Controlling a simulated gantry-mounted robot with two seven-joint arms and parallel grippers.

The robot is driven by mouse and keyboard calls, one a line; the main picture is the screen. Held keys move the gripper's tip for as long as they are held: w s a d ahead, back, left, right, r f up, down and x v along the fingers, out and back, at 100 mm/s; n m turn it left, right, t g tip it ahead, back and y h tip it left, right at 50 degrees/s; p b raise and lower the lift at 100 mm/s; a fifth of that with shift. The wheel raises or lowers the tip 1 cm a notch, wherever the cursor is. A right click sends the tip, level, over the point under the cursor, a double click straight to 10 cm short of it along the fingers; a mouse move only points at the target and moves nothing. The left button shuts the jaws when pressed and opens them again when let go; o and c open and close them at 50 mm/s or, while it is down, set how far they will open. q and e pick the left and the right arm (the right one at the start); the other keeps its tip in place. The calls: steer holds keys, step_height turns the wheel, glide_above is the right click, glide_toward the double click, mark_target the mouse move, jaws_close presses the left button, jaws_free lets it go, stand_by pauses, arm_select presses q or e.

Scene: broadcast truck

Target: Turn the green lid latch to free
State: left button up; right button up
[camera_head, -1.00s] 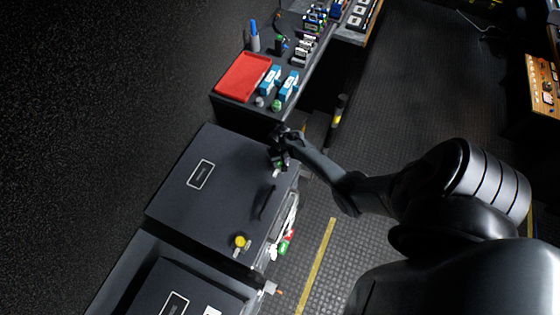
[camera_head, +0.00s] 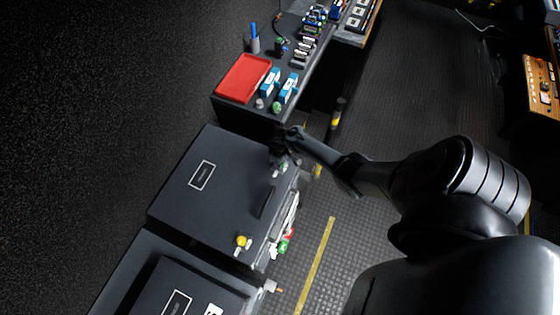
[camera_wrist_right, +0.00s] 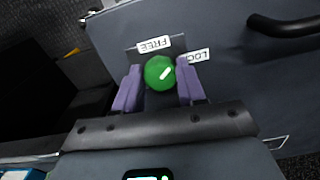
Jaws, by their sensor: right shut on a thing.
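The green lid latch (camera_wrist_right: 159,73) is a round knob with a short white mark, on the dark grey case lid (camera_head: 225,190). In the right wrist view the mark slants up and right, toward the gap between the FREE label (camera_wrist_right: 154,44) and the LOCK label (camera_wrist_right: 196,57). LOCK is partly covered by a finger. My right gripper (camera_wrist_right: 158,88) is shut on the latch, one purple pad on each side. In the head view my right gripper (camera_head: 281,160) is at the lid's upper right edge and largely hides the latch. My left gripper is out of view.
A dark handle (camera_head: 267,201) and a yellow knob (camera_head: 241,241) are on the same lid. A second case (camera_head: 165,285) stands below. A bench with a red tray (camera_head: 243,78) and blue boxes (camera_head: 288,88) is just beyond the gripper. Floor to the right is open.

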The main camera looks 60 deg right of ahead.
steer(key=n, duration=0.4)
steer(key=shift+d+n, duration=0.15)
steer(key=shift+n, duration=0.15)
steer(key=shift+n+b, duration=0.3)
steer(key=shift+n, duration=1.7)
steer(key=o, duration=1.1)
steer(key=shift+r, duration=0.1)
steer(key=shift+r+p, duration=1.75)
steer(key=shift+r, duration=3.55)
